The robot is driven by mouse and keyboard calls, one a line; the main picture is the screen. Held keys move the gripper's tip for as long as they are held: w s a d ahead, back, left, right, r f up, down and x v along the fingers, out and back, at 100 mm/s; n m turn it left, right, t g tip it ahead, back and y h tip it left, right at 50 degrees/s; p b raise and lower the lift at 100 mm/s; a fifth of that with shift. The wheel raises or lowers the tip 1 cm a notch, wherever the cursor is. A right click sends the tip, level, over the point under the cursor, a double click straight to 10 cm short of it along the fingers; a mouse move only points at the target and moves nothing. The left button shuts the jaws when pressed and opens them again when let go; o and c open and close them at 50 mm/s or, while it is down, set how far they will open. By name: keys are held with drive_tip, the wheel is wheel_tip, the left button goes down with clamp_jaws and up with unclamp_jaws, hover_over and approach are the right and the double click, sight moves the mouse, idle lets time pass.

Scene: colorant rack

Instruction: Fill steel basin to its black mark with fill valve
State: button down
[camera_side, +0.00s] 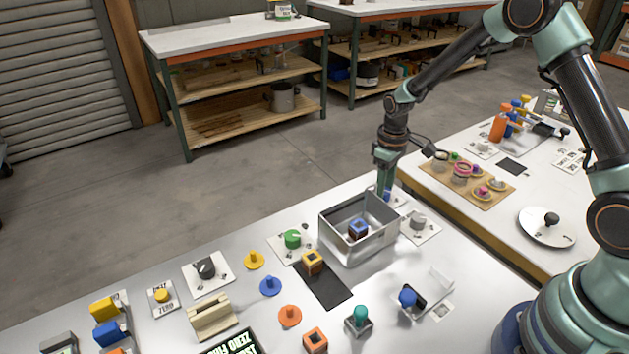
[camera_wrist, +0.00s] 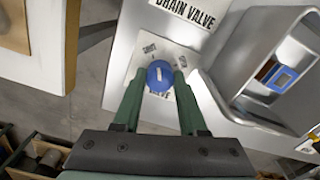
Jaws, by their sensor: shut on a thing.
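The steel basin (camera_side: 340,246) is a square open box near the far edge of the bench. It also shows at the right of the wrist view (camera_wrist: 232,98). A blue-topped block (camera_side: 358,229) sits inside; I cannot make out any water or the black mark. My gripper (camera_wrist: 160,80) is shut on a round blue knob (camera_wrist: 158,72) with a white line on top. The knob is on a white plate (camera_wrist: 145,50) beside the basin; its label is partly hidden, with "VALVE" readable. In the side view my gripper (camera_side: 385,190) points down behind the basin.
A "DRAIN VALVE" label (camera_wrist: 183,12) is above the held knob in the wrist view. A grey knob (camera_side: 417,222) stands right of the basin, a green knob (camera_side: 292,239) left. Several coloured pegs crowd the front.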

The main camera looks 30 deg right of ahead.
drive_tip(key=shift+m, duration=0.3)
drive_tip(key=shift+c, duration=2.2)
unclamp_jaws()
drive_tip(key=shift+r, duration=0.1)
wheel_tip(320, 180, up, 12)
